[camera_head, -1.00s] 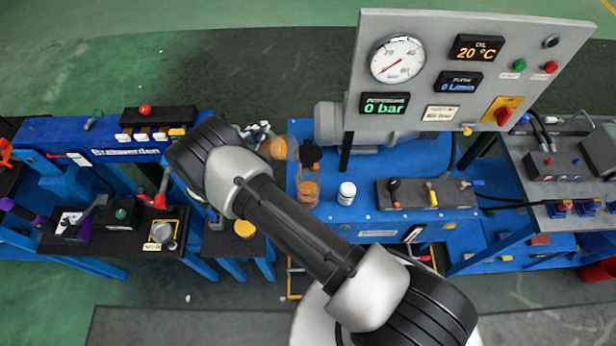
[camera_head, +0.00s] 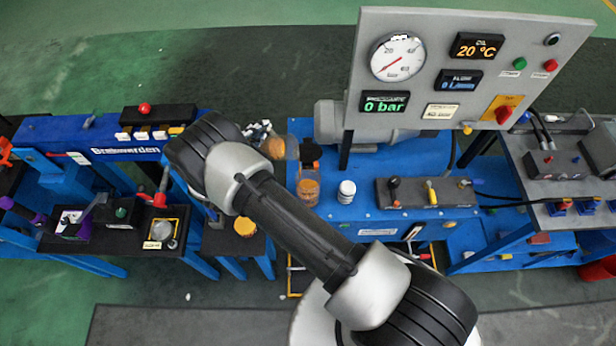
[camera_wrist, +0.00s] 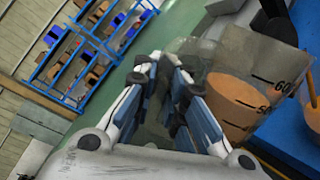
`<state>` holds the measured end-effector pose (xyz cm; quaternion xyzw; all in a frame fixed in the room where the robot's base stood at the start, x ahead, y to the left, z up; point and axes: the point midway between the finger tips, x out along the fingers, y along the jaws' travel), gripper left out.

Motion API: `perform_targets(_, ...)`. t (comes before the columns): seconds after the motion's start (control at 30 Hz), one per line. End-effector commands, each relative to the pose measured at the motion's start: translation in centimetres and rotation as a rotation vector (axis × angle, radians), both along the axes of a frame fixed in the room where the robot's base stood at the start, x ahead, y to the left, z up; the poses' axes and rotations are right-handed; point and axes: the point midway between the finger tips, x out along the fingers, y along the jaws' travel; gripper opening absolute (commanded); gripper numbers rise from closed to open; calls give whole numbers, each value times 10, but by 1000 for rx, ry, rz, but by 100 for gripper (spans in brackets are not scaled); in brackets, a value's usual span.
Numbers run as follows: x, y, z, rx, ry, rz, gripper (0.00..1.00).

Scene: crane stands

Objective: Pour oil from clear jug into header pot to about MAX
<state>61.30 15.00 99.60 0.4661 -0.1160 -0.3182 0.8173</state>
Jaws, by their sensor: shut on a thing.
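The clear jug (camera_head: 281,148) holds orange oil and is tilted, with its mouth towards the header pot (camera_head: 308,190). In the wrist view the jug (camera_wrist: 245,100) fills the right side, showing oil and dark marks including "60". My gripper (camera_head: 258,130) is shut on the jug, largely hidden behind my arm in the head view; its fingers show in the wrist view (camera_wrist: 168,95). The header pot is clear, stands on the blue bench and has orange oil in its lower part, with a black part above. I cannot read its MAX mark or clearly see a stream.
A white bottle (camera_head: 346,192) stands right of the pot, beside a grey valve block (camera_head: 410,193). The gauge panel (camera_head: 460,70) rises behind, reading 0 bar. A yellow-topped item (camera_head: 244,228) sits on a small stand at left.

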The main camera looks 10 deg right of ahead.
Motion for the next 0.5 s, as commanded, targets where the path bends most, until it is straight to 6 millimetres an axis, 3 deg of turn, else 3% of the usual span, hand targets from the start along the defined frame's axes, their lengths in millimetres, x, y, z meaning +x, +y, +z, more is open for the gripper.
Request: perform_targets(0.5,-1,-2,2,23,-19,0,0)
